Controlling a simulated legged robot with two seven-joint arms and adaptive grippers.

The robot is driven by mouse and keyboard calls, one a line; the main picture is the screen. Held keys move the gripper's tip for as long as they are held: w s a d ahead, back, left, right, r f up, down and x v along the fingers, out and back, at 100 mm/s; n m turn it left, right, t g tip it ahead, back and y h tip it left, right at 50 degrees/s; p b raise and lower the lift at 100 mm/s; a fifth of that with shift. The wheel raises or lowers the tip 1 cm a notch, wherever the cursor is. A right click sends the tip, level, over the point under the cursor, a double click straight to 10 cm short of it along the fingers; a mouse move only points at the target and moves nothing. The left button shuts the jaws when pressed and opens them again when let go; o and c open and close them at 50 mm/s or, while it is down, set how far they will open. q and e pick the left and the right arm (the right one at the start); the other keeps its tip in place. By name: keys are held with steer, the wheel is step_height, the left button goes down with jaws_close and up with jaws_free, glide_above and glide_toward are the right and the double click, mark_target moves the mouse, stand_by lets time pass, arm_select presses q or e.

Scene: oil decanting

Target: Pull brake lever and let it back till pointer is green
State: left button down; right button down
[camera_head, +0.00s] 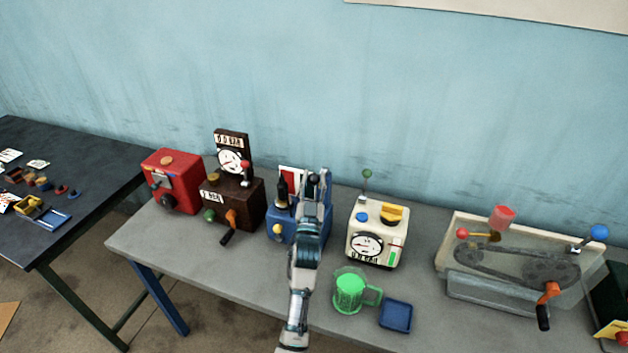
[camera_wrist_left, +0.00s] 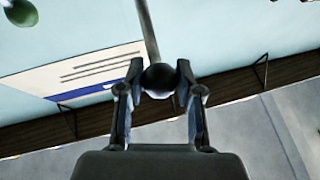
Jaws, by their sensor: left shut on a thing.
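The blue box (camera_head: 276,238) stands on the grey table, with a yellow knob (camera_head: 277,229) on its front and a dark bottle-like part (camera_head: 281,187) on top. My left gripper (camera_head: 318,180) is above the box's right side and its arm hides much of the front. In the left wrist view, the gripper (camera_wrist_left: 159,82) is shut on a black ball knob (camera_wrist_left: 158,80) at the end of a thin metal rod (camera_wrist_left: 149,32). A red and white card (camera_head: 291,175) stands behind the box. No pointer on this box can be made out. My right gripper is not in view.
To the left are a brown box (camera_head: 245,200) with a dial and a red box (camera_head: 174,183). To the right are a cream box (camera_head: 376,233) with a dial and a belt rig (camera_head: 515,265). A green mug (camera_head: 350,290) and blue tray (camera_head: 396,315) stand near the front.

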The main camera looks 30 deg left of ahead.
arm_select(q)
steer(key=shift+w+f, duration=0.1)
steer(key=shift+f, duration=0.2)
steer(key=c, duration=0.9)
jaws_free()
steer(key=shift+o, duration=0.8)
steer(key=shift+w+a, duration=0.1)
steer(key=shift+r, duration=0.1)
steer(key=shift+s, duration=0.25)
steer(key=v, duration=1.1)
steer(key=shift+d+f, duration=0.25)
steer(key=shift+d, duration=0.05)
steer(key=shift+s+f, duration=0.1)
steer(key=shift+s, duration=0.1)
